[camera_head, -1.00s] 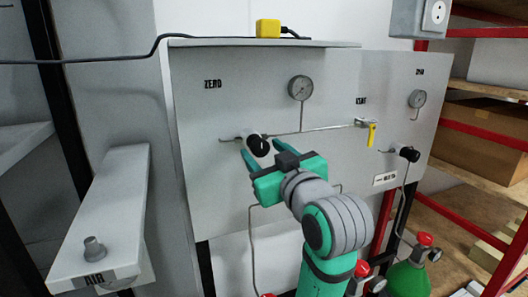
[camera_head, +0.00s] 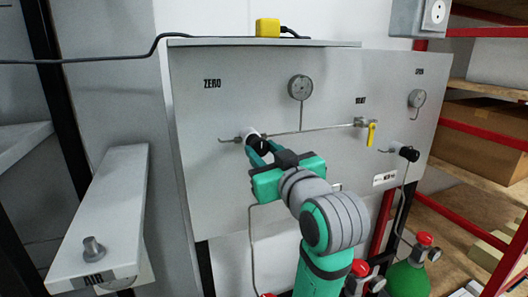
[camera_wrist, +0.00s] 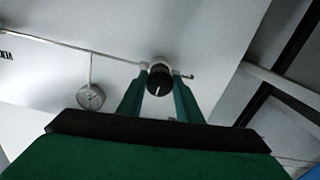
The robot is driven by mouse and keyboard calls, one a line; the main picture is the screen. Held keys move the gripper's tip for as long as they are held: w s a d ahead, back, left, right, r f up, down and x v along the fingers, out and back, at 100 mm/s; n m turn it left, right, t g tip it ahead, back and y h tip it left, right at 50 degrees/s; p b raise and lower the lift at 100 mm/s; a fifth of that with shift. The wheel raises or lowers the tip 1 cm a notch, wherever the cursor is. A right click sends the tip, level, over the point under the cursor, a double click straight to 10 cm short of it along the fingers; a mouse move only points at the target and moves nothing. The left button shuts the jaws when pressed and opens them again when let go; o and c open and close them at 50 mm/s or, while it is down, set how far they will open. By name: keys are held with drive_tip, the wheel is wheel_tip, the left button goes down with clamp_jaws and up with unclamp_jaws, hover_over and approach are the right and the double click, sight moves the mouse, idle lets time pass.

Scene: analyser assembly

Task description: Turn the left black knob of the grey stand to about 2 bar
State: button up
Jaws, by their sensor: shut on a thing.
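The left black knob (camera_head: 260,143) sits on the grey stand's panel (camera_head: 222,110), under the ZERO label. In the wrist view the knob (camera_wrist: 159,84) shows a white pointer line and lies between the fingertips. My gripper (camera_head: 259,147) is shut on it, with one green finger on each side. The left gauge (camera_head: 301,88) is above and right of the knob, joined by a thin pipe; it also shows in the wrist view (camera_wrist: 90,97). Its needle is too small to read.
A yellow valve lever (camera_head: 371,134) and the right black knob (camera_head: 408,153) are on the panel to the right, with a second gauge (camera_head: 417,98). A grey AIR shelf (camera_head: 100,230) stands at the left. Gas bottles (camera_head: 408,278) stand below right.

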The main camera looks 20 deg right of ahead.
drive_tip(key=m, duration=0.3)
drive_tip(key=shift+s+r, duration=0.1)
drive_tip(key=shift+r, duration=0.05)
drive_tip(key=m, duration=0.2)
drive_tip(key=shift+m, duration=0.3)
drive_tip(key=shift+d+m, duration=0.15)
drive_tip(key=shift+m, duration=0.85)
drive_tip(key=m, duration=0.4)
drive_tip(key=shift+a, duration=0.2)
drive_tip(key=m, duration=0.8)
drive_tip(key=shift+m, duration=1.2)
drive_tip(key=shift+d+m, duration=0.2)
drive_tip(key=shift+m, duration=0.8)
drive_tip(key=m, duration=0.3)
drive_tip(key=shift+a+m, duration=0.2)
drive_tip(key=shift+m, duration=1)
drive_tip(key=shift+d, duration=0.1)
